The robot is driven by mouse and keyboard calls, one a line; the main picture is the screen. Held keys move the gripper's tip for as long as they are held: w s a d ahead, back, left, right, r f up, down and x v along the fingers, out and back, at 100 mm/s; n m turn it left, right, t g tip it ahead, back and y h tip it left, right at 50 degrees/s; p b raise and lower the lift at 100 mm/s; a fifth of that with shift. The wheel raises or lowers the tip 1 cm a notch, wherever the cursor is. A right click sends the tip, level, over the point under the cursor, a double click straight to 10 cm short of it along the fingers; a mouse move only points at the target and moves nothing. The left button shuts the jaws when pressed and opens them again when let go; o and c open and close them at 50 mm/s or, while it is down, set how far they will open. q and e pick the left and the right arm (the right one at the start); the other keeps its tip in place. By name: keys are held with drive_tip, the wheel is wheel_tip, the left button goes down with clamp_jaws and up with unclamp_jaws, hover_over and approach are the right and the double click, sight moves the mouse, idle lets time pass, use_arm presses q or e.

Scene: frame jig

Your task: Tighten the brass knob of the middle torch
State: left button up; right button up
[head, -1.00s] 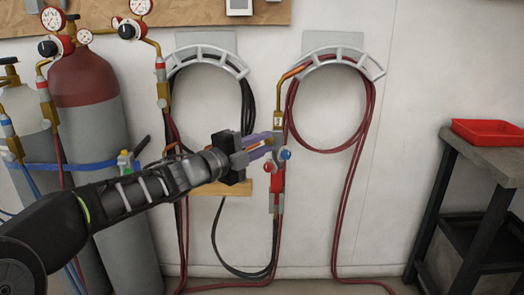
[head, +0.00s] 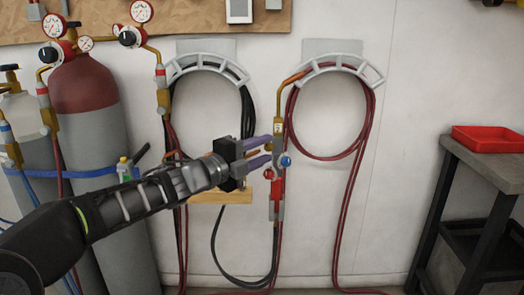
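A torch hangs upright on the wall in the middle of the head view, with a brass body (head: 279,127), a copper neck bent to the right and a red lower section (head: 277,190). It has a red knob (head: 268,174) and a blue knob (head: 286,161). A small brass-coloured knob (head: 268,149) shows at its left side, partly hidden by my fingers. My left gripper (head: 268,151) points right at the torch, its two purple fingers apart, one above and one below the brass knob. Contact cannot be told. My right gripper is out of view.
Two hose hangers (head: 340,62) carry coiled red and black hoses. Gas cylinders (head: 90,140) with gauges stand at left. A small wooden shelf (head: 232,191) is behind my gripper. A dark cart (head: 486,160) with a red tray (head: 488,132) stands at right.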

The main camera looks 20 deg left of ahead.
use_arm(q)
drive_tip(key=shift+o, duration=0.3)
drive_tip(key=v, duration=0.7)
drive_tip(key=shift+s+a+p, duration=0.2)
drive_tip(key=shift+s+p, duration=0.15)
drive_tip(key=shift+p, duration=0.05)
